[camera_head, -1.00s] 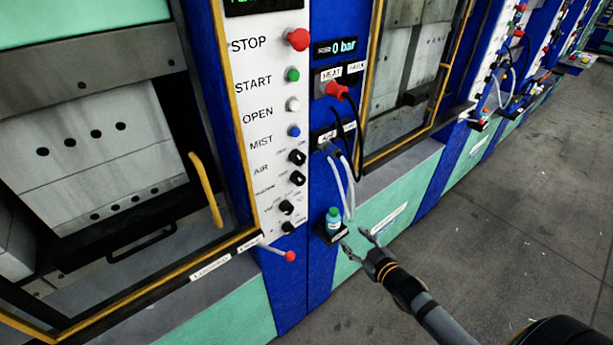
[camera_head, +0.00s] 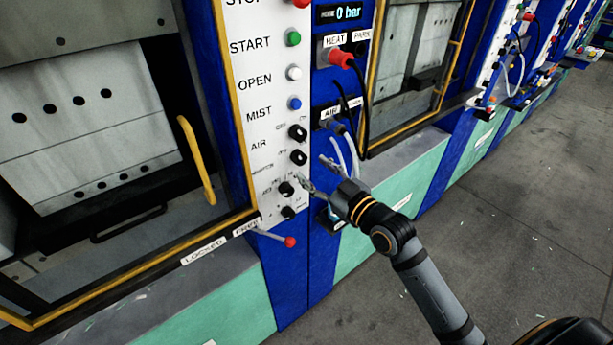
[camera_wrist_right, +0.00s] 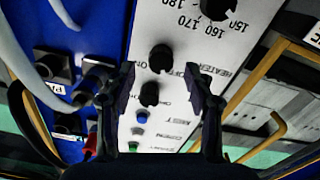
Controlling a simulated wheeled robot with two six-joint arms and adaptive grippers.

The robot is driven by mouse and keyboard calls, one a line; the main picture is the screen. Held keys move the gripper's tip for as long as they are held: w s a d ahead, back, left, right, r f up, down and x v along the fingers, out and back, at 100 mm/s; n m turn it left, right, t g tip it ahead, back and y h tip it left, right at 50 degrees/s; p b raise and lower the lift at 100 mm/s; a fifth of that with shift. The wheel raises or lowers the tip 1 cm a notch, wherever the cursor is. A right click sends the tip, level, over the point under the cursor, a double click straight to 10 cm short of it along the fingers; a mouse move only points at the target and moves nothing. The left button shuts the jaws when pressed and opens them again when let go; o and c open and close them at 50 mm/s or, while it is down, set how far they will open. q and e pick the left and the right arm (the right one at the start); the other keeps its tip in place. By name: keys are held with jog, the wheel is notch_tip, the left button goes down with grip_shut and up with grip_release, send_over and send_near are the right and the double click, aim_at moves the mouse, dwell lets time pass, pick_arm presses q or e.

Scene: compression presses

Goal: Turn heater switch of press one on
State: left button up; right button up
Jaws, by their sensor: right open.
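The heater switch (camera_head: 298,157) of the nearest press is a black rotary knob on the white control panel (camera_head: 240,20), below the black air knob (camera_head: 298,132). In the right wrist view, the heater knob (camera_wrist_right: 162,58) sits beside upside-down lettering "HEATER" and "OFF ON". My right gripper (camera_head: 315,171) is open and empty, just right of and slightly below this knob in the head view. In the wrist view its fingers (camera_wrist_right: 162,80) frame the knob column; I cannot tell whether they touch anything. My left gripper is not in view.
A red plug (camera_head: 341,59) with a black cable and pale hoses (camera_head: 353,160) hang right of the panel. Other black knobs (camera_head: 286,188) lie below. A red-tipped lever (camera_head: 290,242) sticks out under the panel.

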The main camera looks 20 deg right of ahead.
aim_at(303, 161)
jog(key=x, duration=0.2)
jog(key=shift+w+a+r, duration=0.15)
jog(key=shift+w+r, duration=0.05)
jog(key=shift+r, duration=0.1)
jog(key=shift+w+a+f, duration=0.1)
jog(key=shift+w+a, duration=0.15)
jog(key=shift+w, duration=0.25)
grip_shut()
